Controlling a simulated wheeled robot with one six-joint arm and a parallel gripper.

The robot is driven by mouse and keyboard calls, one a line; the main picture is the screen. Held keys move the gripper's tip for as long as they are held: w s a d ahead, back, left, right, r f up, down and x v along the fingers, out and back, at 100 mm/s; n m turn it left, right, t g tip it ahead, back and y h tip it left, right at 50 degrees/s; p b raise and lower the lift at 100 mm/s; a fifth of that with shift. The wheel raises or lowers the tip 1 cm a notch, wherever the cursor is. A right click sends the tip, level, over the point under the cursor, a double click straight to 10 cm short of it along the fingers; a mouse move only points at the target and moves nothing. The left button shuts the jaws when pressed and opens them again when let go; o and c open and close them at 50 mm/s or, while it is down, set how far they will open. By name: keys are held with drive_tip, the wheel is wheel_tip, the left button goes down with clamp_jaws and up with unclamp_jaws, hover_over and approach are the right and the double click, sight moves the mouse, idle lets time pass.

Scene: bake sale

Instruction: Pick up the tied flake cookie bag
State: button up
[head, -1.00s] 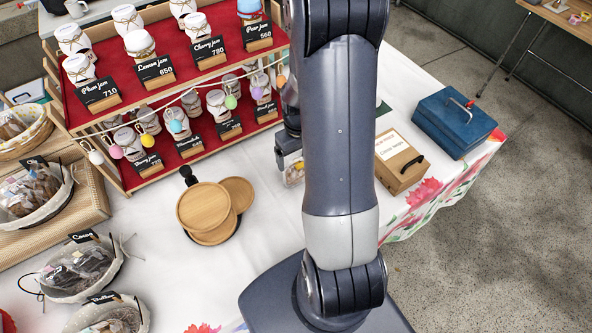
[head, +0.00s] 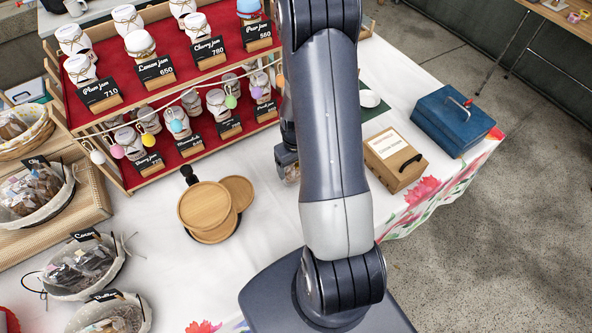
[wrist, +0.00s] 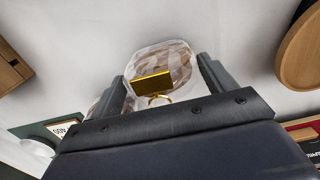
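A clear bag with brownish contents, a gold label and a gold tie (wrist: 170,58) shows between my gripper's fingers in the wrist view. Its tied end points towards my gripper. My gripper (wrist: 165,85) has its two dark fingers spread apart, one on each side of the bag. The fingers look close to its sides, and I cannot tell whether they touch it. In the head view my gripper (head: 286,158) is low over the white tablecloth, largely behind my arm, and only a small piece of the bag (head: 292,175) shows below it.
Round wooden boards (head: 207,208) lie left of my gripper. The jam shelf (head: 120,118) stands at the back left. A wooden box (head: 393,165) and a blue cash box (head: 452,120) are at the right.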

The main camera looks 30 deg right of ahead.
drive_tip(key=c, duration=0.5)
drive_tip(key=shift+r, duration=0.1)
drive_tip(key=shift+c, duration=0.2)
